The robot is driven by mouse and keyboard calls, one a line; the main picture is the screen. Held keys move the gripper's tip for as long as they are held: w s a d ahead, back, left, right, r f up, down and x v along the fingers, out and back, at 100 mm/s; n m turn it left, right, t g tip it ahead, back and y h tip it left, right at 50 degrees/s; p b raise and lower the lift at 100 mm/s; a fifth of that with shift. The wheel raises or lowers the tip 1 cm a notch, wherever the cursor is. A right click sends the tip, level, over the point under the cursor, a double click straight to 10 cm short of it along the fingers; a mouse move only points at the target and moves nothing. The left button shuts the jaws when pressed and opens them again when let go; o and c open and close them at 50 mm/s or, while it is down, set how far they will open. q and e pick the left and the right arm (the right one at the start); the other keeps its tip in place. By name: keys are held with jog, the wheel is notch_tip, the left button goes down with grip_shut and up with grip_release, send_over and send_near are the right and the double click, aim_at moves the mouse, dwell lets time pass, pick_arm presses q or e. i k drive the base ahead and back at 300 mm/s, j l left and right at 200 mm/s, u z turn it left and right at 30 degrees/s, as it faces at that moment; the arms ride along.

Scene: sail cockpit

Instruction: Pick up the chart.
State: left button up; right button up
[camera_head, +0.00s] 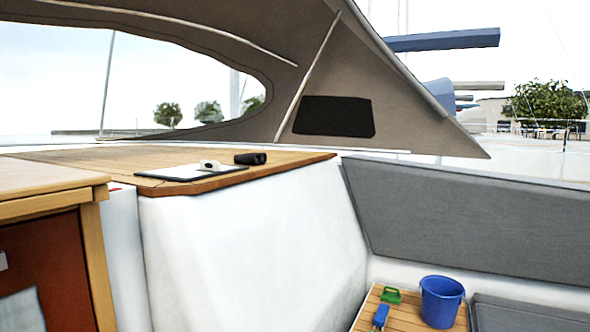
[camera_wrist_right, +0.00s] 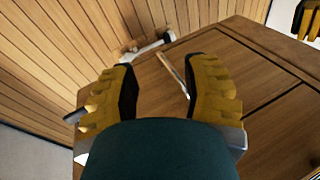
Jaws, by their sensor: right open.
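What looks like the chart (camera_head: 182,175), a flat white sheet with a dark edge, lies on the wooden top left of centre in the head view. No gripper shows in the head view. In the right wrist view my right gripper (camera_wrist_right: 160,78) has its yellow and black fingers spread with nothing held between them.
A black cylindrical object (camera_head: 250,158) lies beside the sheet on the wooden top (camera_head: 100,156). A wooden cabinet (camera_head: 50,240) stands at the left front. A blue bucket (camera_head: 441,302), a green-handled item (camera_head: 391,295) and a blue item (camera_head: 381,316) are low on the slatted wood at right.

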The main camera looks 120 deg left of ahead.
aim_at(205, 168)
jog(key=j+u, duration=0.3)
jog(key=i+j+u, duration=0.15)
jog(key=j+u, duration=0.2)
jog(key=u, duration=0.55)
jog(key=i+j+u, duration=0.1)
jog(key=u, duration=0.95)
jog(key=i+u, duration=0.1)
jog(key=u, duration=0.95)
jog(key=l+u, duration=0.1)
jog(key=u, duration=0.45)
jog(key=i+u, duration=0.1)
jog(key=u, duration=0.45)
jog(key=l+u, duration=0.15)
jog(key=u, duration=0.4)
jog(key=l+u, duration=0.25)
jog(key=l, duration=0.45)
jog(key=l+u, duration=0.25)
jog(key=l, duration=0.45)
jog(key=l+u, duration=0.3)
jog(key=l, duration=0.35)
jog(key=k, duration=0.05)
